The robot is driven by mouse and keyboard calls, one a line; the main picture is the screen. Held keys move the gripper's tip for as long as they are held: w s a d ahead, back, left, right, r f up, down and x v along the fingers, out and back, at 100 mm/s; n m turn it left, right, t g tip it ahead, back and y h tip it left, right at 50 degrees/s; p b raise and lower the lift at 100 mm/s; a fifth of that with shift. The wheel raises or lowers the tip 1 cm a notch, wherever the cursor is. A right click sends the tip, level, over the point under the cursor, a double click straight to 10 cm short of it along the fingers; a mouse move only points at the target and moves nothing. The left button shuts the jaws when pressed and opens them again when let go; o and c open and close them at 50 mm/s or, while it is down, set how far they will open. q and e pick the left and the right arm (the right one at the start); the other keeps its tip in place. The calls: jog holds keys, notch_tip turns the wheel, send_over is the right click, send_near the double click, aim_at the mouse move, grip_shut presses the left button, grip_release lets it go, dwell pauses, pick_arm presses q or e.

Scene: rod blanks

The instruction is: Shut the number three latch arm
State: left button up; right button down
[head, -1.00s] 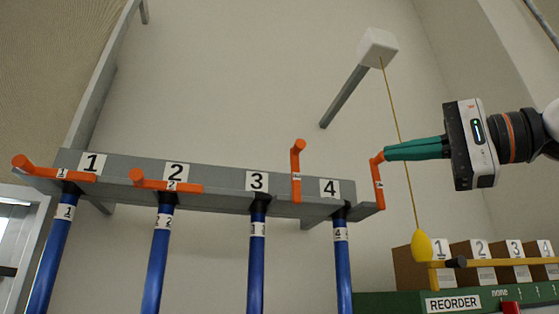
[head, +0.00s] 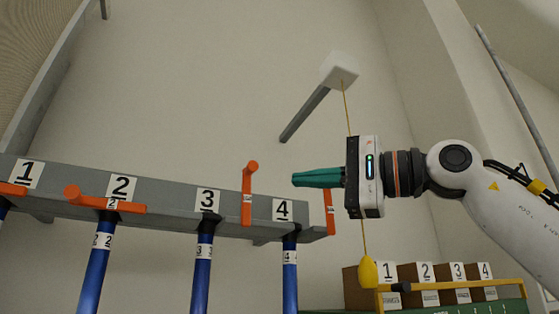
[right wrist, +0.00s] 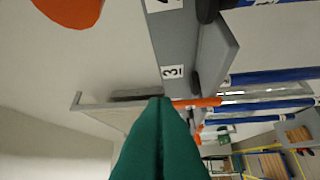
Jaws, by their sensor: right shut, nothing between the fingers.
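The number three latch arm (head: 247,195) is orange and stands upright on the grey beam (head: 165,208), right of the 3 label (head: 207,201). My right gripper (head: 293,180) is shut and empty, its teal fingers pointing left, above the 4 label and a little right of the number three arm in the picture. A gap shows between them. The fingers (right wrist: 160,140) fill the lower middle of the right wrist view. A large orange end (right wrist: 67,8) shows there at the top left; I cannot tell whose it is. My left gripper is out of view.
The number four latch arm (head: 329,212) is upright, its top hidden behind my gripper. The number two arm (head: 105,199) lies across its rod. Blue rods hang under the beam. A yellow weight (head: 368,271) hangs on a cord near the numbered boxes (head: 388,287).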

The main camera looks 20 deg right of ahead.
aim_at(251, 176)
jog(key=a, duration=0.2)
jog(key=w+a+p, duration=0.1)
jog(key=a, duration=0.1)
jog(key=shift+r, duration=0.35)
jog(key=shift+s+a, duration=0.15)
jog(key=shift+a, duration=0.35)
jog(key=shift+r, duration=0.1)
